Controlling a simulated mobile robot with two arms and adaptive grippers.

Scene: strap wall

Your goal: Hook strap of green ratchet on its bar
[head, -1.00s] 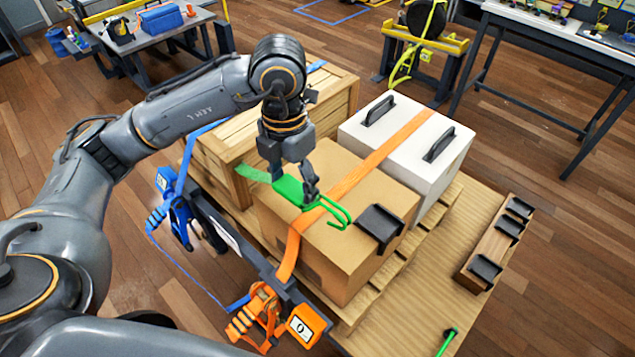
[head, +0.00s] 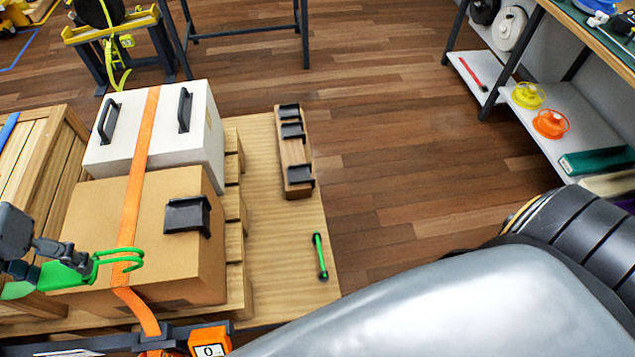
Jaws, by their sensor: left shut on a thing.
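My left gripper (head: 42,262) is at the left edge of the head view, shut on the green strap end (head: 75,273). Its green double hook (head: 118,257) points right, over the cardboard box and the orange strap. I cannot tell whether it touches them. A short green bar with dark ends (head: 320,255) is on the wooden deck, right of the box and well apart from the hook. The green ratchet is not in view. Part of my right arm fills the lower right; its gripper is not in view.
An orange strap (head: 133,195) runs over the cardboard box (head: 90,215) and white case (head: 203,130). A black edge protector (head: 187,214) sits on the box; several more are on a wooden block (head: 296,160). The deck (head: 275,225) around the green bar is clear.

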